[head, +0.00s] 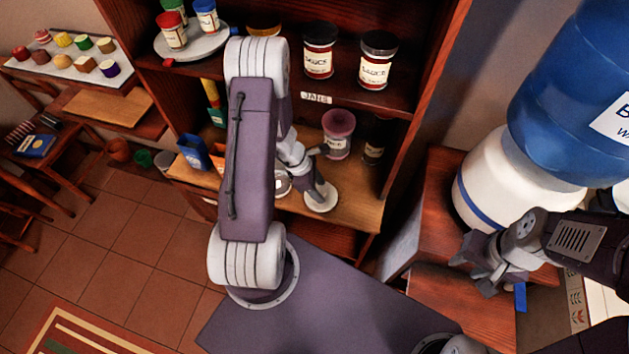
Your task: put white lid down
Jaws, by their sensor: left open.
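A white round lid (322,198) lies on the light wood board of the lower shelf, near its front edge. My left gripper (313,176) is open, just above and behind the lid. It is small and partly hidden by my own arm, so I cannot tell whether a finger touches the lid. My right gripper (477,272) is in front of the wooden stand at the right, with its fingers apart and nothing between them.
A pink-topped jar (338,134) and a dark jar (375,140) stand behind the lid. Two sauce jars (319,50) (378,60) are on the shelf above. A blue box (194,152) is at the left. The water dispenser (510,185) stands right.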

